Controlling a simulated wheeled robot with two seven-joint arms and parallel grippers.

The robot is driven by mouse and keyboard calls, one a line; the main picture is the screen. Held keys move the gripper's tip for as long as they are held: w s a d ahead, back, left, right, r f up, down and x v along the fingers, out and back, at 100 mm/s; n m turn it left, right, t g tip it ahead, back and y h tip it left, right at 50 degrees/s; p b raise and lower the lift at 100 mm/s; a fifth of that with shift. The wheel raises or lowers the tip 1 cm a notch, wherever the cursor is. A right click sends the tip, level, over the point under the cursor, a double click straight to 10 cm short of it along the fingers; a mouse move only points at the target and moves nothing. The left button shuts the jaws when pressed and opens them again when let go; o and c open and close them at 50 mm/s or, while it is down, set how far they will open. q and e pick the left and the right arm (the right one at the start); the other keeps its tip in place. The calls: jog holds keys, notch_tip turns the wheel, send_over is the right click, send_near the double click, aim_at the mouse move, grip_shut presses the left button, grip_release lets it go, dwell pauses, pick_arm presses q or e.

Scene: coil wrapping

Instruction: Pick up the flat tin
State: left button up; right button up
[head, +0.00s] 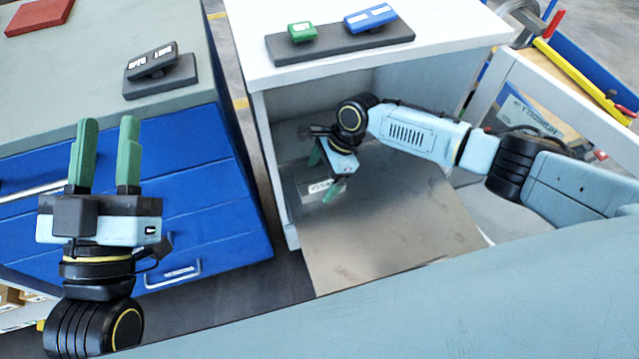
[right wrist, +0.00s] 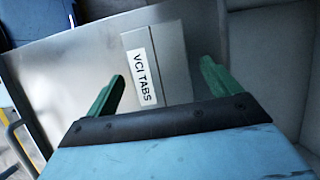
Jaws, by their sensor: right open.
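The flat tin is grey with a white label reading "VCI TABS". In the right wrist view the tin (right wrist: 172,62) lies on a metal sheet, between and just ahead of my right gripper's green fingers (right wrist: 163,72). In the head view the tin (head: 306,188) is partly hidden by my right gripper (head: 323,174), which reaches into the white cabinet. My left gripper (head: 108,122) is open and empty above the blue drawers, far from the tin.
The metal sheet (head: 390,235) is bare in front of the tin. The white cabinet (head: 245,40) has walls and a top above it, bearing a dark tray with a green (head: 302,32) and a blue block (head: 370,17). Blue drawers (head: 200,150) stand at left.

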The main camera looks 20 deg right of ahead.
pick_arm(q)
jog(key=shift+s+r, duration=0.2)
jog(key=shift+r, duration=0.25)
pick_arm(e)
jog(key=shift+a+f, duration=0.1)
jog(key=shift+f, duration=0.05)
pick_arm(q)
jog(key=shift+r+p, duration=0.35)
pick_arm(e)
jog(key=shift+f, duration=0.25)
jog(key=c, duration=1.2)
